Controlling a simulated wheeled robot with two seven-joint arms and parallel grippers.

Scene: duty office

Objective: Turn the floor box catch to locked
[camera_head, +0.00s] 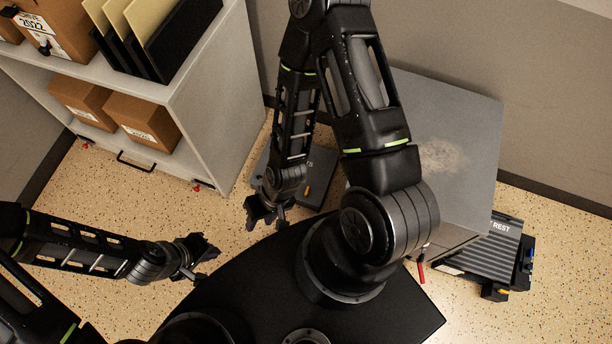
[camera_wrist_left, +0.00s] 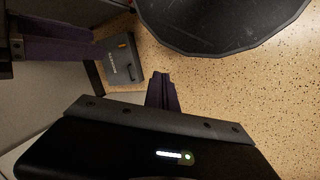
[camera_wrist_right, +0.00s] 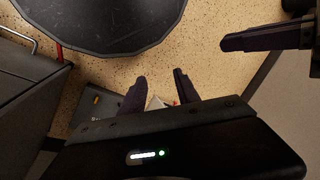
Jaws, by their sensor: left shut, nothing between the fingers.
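The floor box (camera_head: 320,168) is a dark grey box with white lettering, on the floor between the shelf unit and the grey cabinet. A small orange part (camera_head: 308,190), perhaps the catch, shows on it; its setting is too small to tell. My right arm hides part of the box. The box also shows in the left wrist view (camera_wrist_left: 124,64) and partly in the right wrist view (camera_wrist_right: 92,106). My right gripper (camera_head: 267,212) is open and empty, just left of the box. My left gripper (camera_head: 205,260) is shut and empty, further left and apart from it.
A shelf unit (camera_head: 215,100) with cartons and folders stands at the left. A grey cabinet (camera_head: 465,130) with a red-handled part (camera_head: 421,272) stands at the right. A ribbed footrest (camera_head: 488,250) lies beside it. Speckled floor (camera_head: 150,215) is clear between shelf and base.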

